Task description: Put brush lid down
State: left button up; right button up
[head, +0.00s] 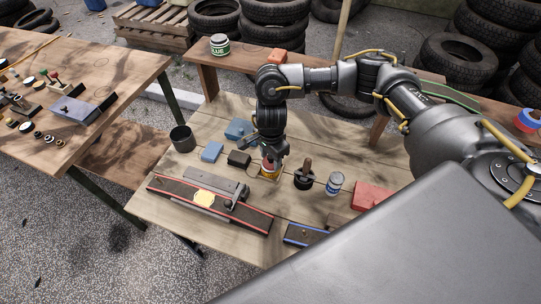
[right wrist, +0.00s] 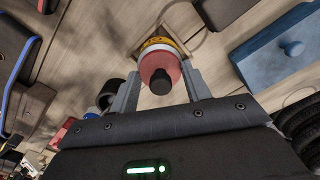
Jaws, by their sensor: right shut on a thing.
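My right gripper (head: 272,159) points down over the workbench, shut on a round red lid with a black knob (right wrist: 160,72). In the right wrist view its fingers (right wrist: 161,88) stand on either side of the red lid. A yellow band (right wrist: 158,45) shows just beyond the red part, within a small square wooden holder (right wrist: 186,50). The holder also shows in the head view (head: 262,178), below the gripper. Whether the held piece touches the holder or hangs just above it I cannot tell. My left gripper is not in view.
A long red-edged rail (head: 240,212) lies in front.

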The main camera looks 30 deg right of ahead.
jog(key=shift+f, duration=0.15)
jog(key=o, duration=0.9)
jog(key=shift+o, duration=0.2)
jog(key=shift+r, duration=0.35)
notch_tip(320, 180, up, 12)
jog(key=b, duration=0.1)
jog(key=shift+f, duration=0.15)
jog(key=shift+s+f, duration=0.1)
jog(key=shift+s, duration=0.05)
